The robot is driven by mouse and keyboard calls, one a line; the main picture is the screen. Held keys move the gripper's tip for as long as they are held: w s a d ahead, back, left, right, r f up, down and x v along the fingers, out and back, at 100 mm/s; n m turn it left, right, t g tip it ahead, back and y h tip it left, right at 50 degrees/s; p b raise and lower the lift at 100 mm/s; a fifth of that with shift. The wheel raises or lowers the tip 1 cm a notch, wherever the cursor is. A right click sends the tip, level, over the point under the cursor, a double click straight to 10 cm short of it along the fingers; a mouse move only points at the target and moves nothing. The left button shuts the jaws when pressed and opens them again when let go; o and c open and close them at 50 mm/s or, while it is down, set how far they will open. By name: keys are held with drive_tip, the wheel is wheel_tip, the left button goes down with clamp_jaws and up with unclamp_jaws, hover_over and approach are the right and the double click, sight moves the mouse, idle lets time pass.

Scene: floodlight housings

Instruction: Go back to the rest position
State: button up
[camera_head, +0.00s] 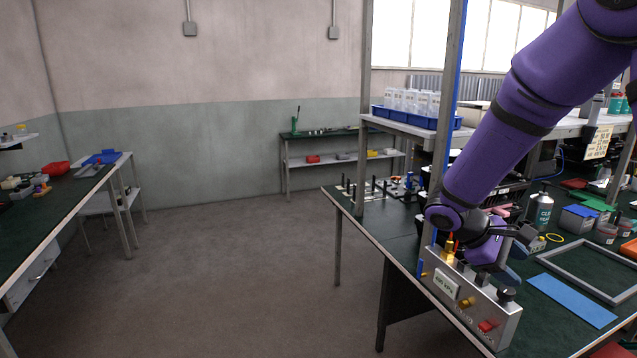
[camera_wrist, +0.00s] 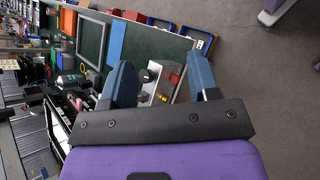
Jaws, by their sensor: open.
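My purple arm reaches down from the upper right over the right workbench (camera_head: 403,238). My gripper (camera_head: 497,262) is near the bench's front edge, just above and behind a grey metal box (camera_head: 470,308) with a gauge label, brass fittings and a red part. In the wrist view my gripper (camera_wrist: 162,82) shows two blue fingers spread wide with nothing held between them. The grey box (camera_wrist: 158,88) appears beyond and between the fingertips there. In the head view my arm and wrist partly hide the bench behind them.
A grey frame (camera_head: 590,270) and a blue strip (camera_head: 571,300) lie to the right on the bench. A dark bottle (camera_head: 543,211) stands behind. A metal post (camera_head: 447,120) rises close beside my arm. The floor (camera_head: 230,270) to the left is clear.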

drive_tip(key=s+a+r+m+t+y, duration=0.3)
drive_tip(key=s+r+t+y, duration=0.1)
drive_tip(key=s+r, duration=0.4)
drive_tip(key=s+a+r+m+t+y, duration=0.4)
drive_tip(key=s+r+y, duration=0.2)
drive_tip(key=s, duration=0.7)
wheel_tip(320, 180, up, 2)
drive_tip(key=shift+a+r+m, duration=0.25)
drive_tip(key=shift+a+m, duration=0.05)
drive_tip(key=shift+s, duration=0.1)
idle(1.9)
